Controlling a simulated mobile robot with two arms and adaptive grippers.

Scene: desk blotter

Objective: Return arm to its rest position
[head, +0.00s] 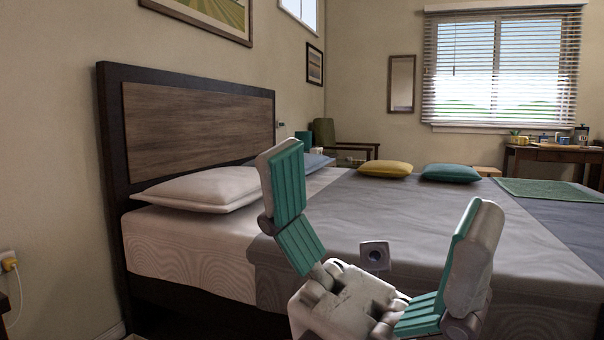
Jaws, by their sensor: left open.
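My left gripper (380,185) is raised in the lower middle of the head view, in front of the bed. Its two fingers, with teal ridged pads, are spread wide apart, and nothing is held between them. A small grey square piece with a dark round spot shows just above its palm; I cannot tell whether it belongs to the gripper. The rest of my left arm is below the picture edge. My right gripper is not in view.
A bed (400,215) with a dark headboard (195,125) fills the middle. White (200,188), yellow (385,169) and teal (450,173) pillows lie on it. A desk (545,155) with small items stands under the window at the far right. A chair (345,138) is behind the bed.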

